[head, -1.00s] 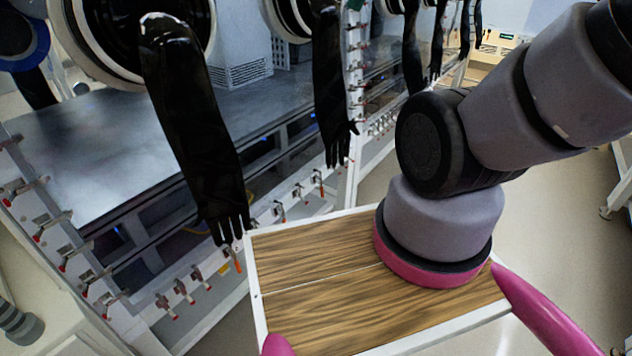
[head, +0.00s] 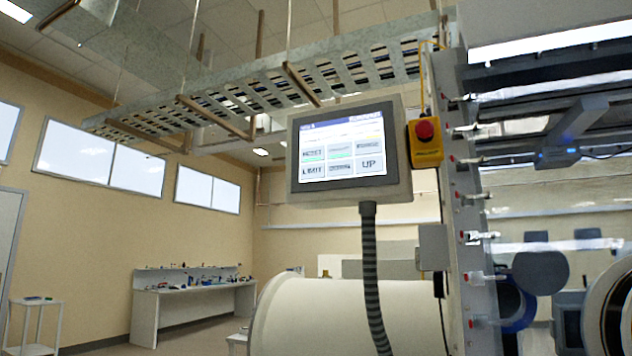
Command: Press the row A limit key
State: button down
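A touch panel (head: 349,155) in a grey housing shows in the head view, right of the middle, on the end of the glovebox row. Its screen has two rows of light keys. The limit key (head: 313,171) is at the lower left of the screen, left of a key with small blurred text and the UP key (head: 370,167). The heading at the top left of the screen is too small to read surely. Nothing touches the panel. My gripper and arm are not in this view.
A yellow box with a red emergency button (head: 425,130) sits just right of the panel. A ribbed cable (head: 372,270) hangs below it, before a white cylinder (head: 310,315). The glovebox frame with red-tipped clamps (head: 472,240) stands at right. A workbench (head: 190,300) stands far left.

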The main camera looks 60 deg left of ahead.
aim_at(315, 171)
jog(key=u, duration=2.3)
